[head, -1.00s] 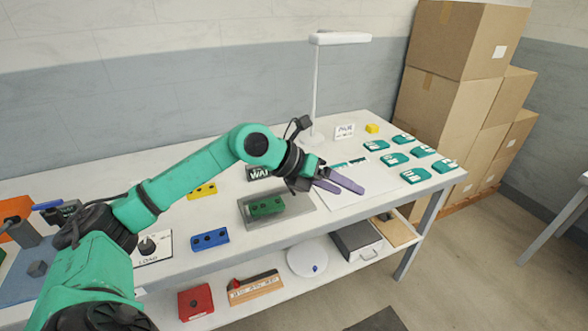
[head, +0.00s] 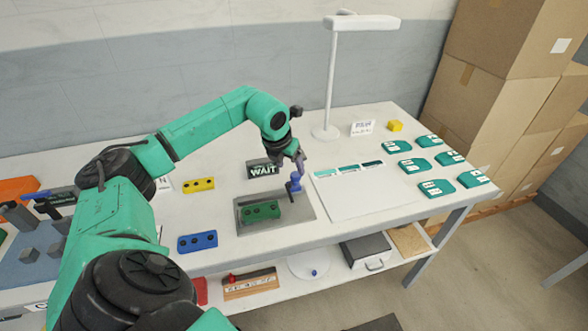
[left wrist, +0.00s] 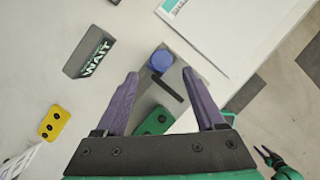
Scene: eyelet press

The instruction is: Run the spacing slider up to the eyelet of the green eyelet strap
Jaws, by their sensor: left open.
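The green eyelet strap (head: 262,210), a block with dark round holes, lies on a grey plate (head: 300,212); it shows partly between my fingers in the left wrist view (left wrist: 157,121). A blue knob (head: 294,187), which looks like the spacing slider, stands at the plate's far right side. In the left wrist view the knob (left wrist: 160,62) sits by a dark slot. My left gripper (head: 299,165) points down just over the knob. Its purple fingers (left wrist: 161,75) are open, one on each side of the knob's line; contact cannot be told. A dark gripper, seemingly my right (left wrist: 268,156), shows small at lower right.
A WAIT sign (head: 263,169) stands behind the plate. A yellow block (head: 198,185) and a blue block (head: 197,242) lie to the left. A white sheet (head: 365,196) lies right of the plate, with a lamp (head: 328,132) behind and several teal pieces beyond.

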